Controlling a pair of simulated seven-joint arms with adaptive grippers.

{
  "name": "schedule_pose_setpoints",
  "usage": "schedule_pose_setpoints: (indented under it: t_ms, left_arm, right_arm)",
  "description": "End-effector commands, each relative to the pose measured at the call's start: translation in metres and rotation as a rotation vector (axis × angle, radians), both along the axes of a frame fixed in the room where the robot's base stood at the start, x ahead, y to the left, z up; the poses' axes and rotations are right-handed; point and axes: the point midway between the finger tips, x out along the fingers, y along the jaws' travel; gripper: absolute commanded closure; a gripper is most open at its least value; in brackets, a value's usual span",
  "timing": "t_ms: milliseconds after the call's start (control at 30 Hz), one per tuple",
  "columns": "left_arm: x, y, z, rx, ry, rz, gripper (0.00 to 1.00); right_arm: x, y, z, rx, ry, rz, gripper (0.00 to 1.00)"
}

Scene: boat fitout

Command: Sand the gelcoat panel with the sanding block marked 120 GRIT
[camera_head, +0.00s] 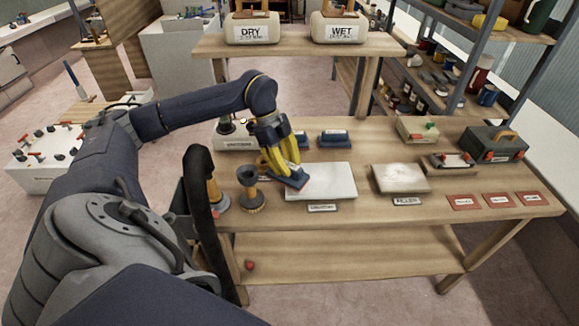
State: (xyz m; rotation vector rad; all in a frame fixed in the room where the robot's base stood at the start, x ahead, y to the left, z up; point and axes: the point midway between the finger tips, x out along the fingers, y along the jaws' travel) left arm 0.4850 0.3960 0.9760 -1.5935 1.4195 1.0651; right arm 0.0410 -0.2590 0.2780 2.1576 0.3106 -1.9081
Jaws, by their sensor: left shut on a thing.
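My left gripper (281,168) has its yellow fingers shut on a blue sanding block (291,179). The block is slightly tilted at the left edge of the pale gelcoat panel (322,183); I cannot tell whether it touches the panel. The grit marking on the held block cannot be read. The panel lies flat on the wooden bench, with a white label (322,208) in front of it. Another blue block (335,138) sits behind the panel, and one more (301,139) is partly hidden by the gripper. My right gripper is not in view.
A second pale panel (400,178) lies to the right. A dark brush-like tool (250,190) stands close left of the gripper. Red cards (497,200), a toolbox (495,143) and a small box (417,129) occupy the right. DRY (252,30) and WET (338,30) containers stand on the raised shelf.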

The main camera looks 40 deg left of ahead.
Motion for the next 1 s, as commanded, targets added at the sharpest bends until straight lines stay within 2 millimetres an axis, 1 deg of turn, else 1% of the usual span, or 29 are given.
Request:
schedule_pose_setpoints:
  t_ms: [33, 300, 500, 1000]
  left_arm:
    - [0.000, 0.001, 0.006, 0.000, -0.002, 0.002, 1.00]
    - [-0.005, 0.007, 0.030, 0.001, -0.002, 0.014, 1.00]
    - [-0.007, 0.009, 0.042, 0.000, -0.002, 0.018, 1.00]
    - [-0.008, 0.010, 0.045, 0.000, -0.001, 0.020, 1.00]
  right_arm:
    - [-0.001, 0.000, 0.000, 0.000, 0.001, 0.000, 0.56]
    - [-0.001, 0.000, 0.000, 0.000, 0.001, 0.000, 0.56]
    - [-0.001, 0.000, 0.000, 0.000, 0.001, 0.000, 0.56]
    - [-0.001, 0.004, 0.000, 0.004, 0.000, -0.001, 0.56]
